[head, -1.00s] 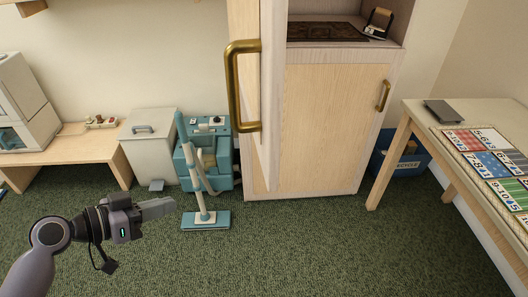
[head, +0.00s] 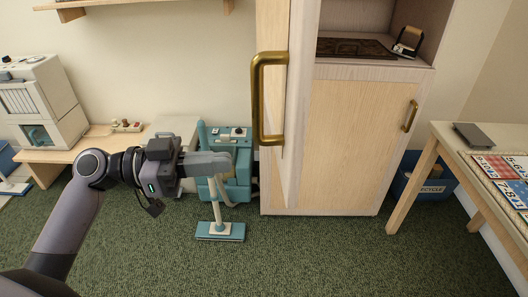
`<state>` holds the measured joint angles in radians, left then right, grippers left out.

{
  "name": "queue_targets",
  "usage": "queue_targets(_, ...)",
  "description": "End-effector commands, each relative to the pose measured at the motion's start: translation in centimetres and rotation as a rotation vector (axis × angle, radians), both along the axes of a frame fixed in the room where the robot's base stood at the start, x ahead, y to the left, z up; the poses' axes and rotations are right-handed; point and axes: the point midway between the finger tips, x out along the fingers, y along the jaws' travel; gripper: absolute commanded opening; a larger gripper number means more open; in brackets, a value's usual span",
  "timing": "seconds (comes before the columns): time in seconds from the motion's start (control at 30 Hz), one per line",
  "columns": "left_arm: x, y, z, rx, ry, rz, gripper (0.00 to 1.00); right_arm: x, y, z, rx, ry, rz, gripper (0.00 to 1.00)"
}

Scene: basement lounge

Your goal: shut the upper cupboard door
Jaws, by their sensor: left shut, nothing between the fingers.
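The upper cupboard door (head: 272,24) stands open, swung out toward me, with a large brass handle (head: 257,100) on its face. The tall pale wood cupboard (head: 340,205) stands behind it, with its upper compartment showing inside. The lower door (head: 358,140) is shut and has a smaller brass handle. My left gripper (head: 228,162) is shut and empty, to the left of the open door and a little below its handle, apart from it in the picture. My right gripper is not in view.
A teal cleaning machine (head: 238,185) with an upright floor head (head: 220,231) stands behind my left gripper. A table (head: 440,128) with number cards is at the right, with a blue recycle bin (head: 432,188) behind it. Green carpet in front is clear.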

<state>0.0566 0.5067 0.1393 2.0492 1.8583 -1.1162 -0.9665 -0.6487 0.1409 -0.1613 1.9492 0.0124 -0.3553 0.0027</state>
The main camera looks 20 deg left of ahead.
Motion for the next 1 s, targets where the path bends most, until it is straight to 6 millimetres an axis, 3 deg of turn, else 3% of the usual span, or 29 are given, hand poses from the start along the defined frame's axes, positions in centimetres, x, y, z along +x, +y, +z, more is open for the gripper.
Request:
queue_targets(0.2, 1.7, -3.9, 0.4, -0.002, -0.001, -0.001, 0.00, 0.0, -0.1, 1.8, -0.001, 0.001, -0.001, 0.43)
queue_targets(0.4, 2.8, -6.5, 0.3, -0.003, 0.001, 0.001, 0.00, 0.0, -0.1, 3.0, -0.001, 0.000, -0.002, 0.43)
queue_targets(1.0, 3.3, -7.7, -0.1, 0.001, 0.001, 0.001, 0.00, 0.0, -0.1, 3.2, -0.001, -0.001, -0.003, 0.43)
